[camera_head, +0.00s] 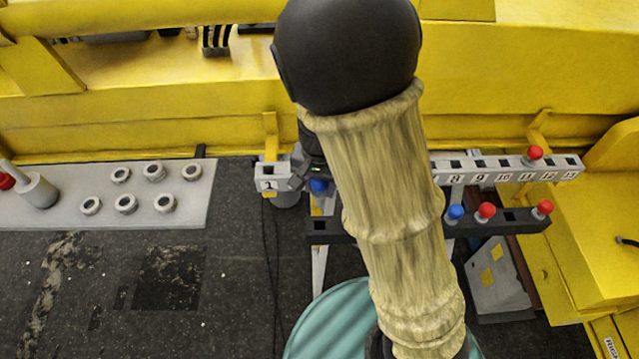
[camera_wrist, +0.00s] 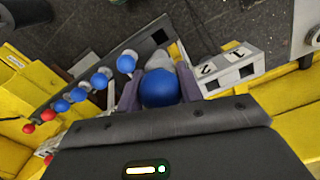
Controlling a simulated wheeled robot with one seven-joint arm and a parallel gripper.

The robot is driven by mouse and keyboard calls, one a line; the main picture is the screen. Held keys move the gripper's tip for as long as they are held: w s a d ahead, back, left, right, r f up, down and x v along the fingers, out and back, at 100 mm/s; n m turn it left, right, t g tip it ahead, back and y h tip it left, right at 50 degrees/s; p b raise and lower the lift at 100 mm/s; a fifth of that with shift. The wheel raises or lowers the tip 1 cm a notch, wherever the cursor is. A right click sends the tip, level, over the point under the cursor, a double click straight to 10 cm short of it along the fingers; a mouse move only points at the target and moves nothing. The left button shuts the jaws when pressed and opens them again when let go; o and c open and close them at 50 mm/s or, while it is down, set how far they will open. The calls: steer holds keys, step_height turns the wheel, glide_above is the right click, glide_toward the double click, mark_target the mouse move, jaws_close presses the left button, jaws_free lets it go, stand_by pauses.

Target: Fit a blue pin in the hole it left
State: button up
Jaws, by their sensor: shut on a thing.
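My gripper (camera_wrist: 158,92) is shut on a blue pin (camera_wrist: 158,87), with the round blue head between its two fingers. A blue head beneath my gripper (camera_head: 308,172), just left of my arm, appears to be this pin (camera_head: 319,186). The pin's lower end is hidden, so I cannot tell whether it is in a hole. The grey numbered rail (camera_wrist: 228,68) is beside the gripper, with square holes at 1 and 2 showing empty. The dark rail (camera_wrist: 135,48) has an empty square hole at its end. Several other blue pins (camera_wrist: 126,63) stand along it.
Red pins (camera_head: 487,210) stand on the dark rail's right part, and one (camera_head: 535,153) on the grey rail. My arm hides the middle of both rails. A grey plate (camera_head: 140,220) with several ring sockets lies left. Yellow walls (camera_head: 180,125) border the back.

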steer(key=shift+r+p, duration=0.85)
steer(key=shift+r, duration=0.2)
steer(key=shift+f, duration=0.1)
